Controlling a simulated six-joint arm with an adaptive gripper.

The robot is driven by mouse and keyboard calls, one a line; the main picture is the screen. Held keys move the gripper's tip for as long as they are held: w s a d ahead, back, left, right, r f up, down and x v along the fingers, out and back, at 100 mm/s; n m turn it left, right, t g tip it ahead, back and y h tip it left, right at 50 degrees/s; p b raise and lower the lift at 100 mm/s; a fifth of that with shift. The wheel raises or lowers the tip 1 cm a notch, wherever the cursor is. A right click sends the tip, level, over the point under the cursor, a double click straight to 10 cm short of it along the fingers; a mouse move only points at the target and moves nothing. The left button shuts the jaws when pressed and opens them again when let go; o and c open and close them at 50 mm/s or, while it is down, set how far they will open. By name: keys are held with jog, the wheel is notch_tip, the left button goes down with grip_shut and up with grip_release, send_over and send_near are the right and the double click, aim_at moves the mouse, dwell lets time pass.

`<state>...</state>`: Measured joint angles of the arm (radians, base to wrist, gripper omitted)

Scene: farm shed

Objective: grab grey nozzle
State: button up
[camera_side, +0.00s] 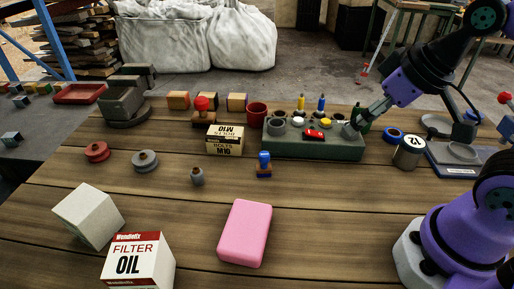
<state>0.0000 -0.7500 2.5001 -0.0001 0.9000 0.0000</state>
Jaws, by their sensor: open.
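A small grey nozzle-like piece (197,176) stands upright on the wooden table, left of the middle. A wider grey round piece with a raised hub (145,161) lies to its left; I cannot tell for sure which of these is called the nozzle. My gripper (356,126) is over the right end of the green tray (312,149), well to the right of both pieces. It is small in the picture; it is open, and I see nothing held in it.
The green tray holds several small parts, including a red one (314,134). A bolts box (225,140) and a blue piece (264,165) stand nearby. A pink block (245,232), an oil filter box (138,262) and a pale box (88,215) are in front. Bare table surrounds the small grey piece.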

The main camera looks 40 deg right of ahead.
jog(key=g, duration=0.1)
send_over(197, 170)
jog(key=s, duration=0.2)
jog(key=shift+m, duration=0.3)
notch_tip(197, 170, down, 11)
jog(key=shift+s+a+r, duration=0.1)
jog(key=x, duration=0.6)
jog(key=c, duration=1)
